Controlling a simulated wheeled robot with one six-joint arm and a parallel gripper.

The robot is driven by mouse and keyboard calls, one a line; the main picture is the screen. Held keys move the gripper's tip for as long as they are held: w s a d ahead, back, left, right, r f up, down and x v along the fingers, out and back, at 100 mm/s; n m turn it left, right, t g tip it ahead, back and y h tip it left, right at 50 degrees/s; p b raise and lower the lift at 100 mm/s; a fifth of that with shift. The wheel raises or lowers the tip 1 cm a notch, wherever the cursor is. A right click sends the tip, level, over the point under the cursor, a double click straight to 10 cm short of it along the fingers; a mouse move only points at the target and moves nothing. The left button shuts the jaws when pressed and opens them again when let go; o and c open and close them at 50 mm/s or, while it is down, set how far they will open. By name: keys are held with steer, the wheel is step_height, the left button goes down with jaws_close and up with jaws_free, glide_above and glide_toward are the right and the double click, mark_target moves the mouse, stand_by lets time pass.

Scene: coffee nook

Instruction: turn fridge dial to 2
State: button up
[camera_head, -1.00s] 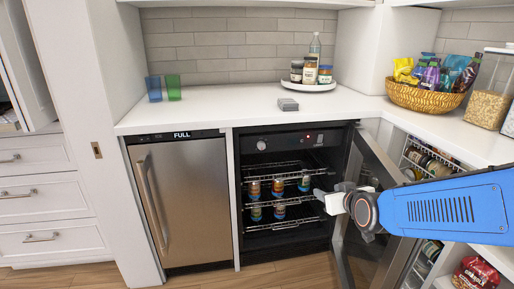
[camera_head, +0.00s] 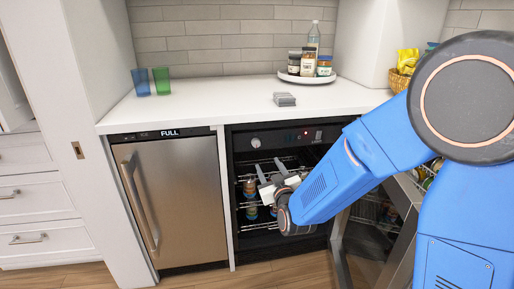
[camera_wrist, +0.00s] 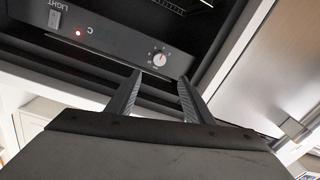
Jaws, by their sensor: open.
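The fridge dial (camera_head: 255,143) is a small round white knob at the left of the black control panel (camera_head: 285,138) at the top of the open fridge. In the wrist view the dial (camera_wrist: 159,59) sits beyond my fingertips, with small marks around it too blurred to read. My gripper (camera_head: 269,169) is open and empty, in front of the fridge opening and below the dial. In the wrist view its two fingers (camera_wrist: 161,82) point toward the panel, apart from the dial. The dial's setting cannot be read.
The fridge holds wire racks with several cans (camera_head: 250,190), partly hidden by my arm. Its glass door (camera_head: 365,240) stands open at the right. A steel appliance (camera_head: 180,200) with a long handle is at the left. The white counter (camera_head: 210,105) lies above.

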mark_target(257, 145)
steer(key=x, duration=1.5)
steer(key=shift+w+a, duration=0.1)
steer(key=shift+w, duration=0.3)
steer(key=c, duration=1)
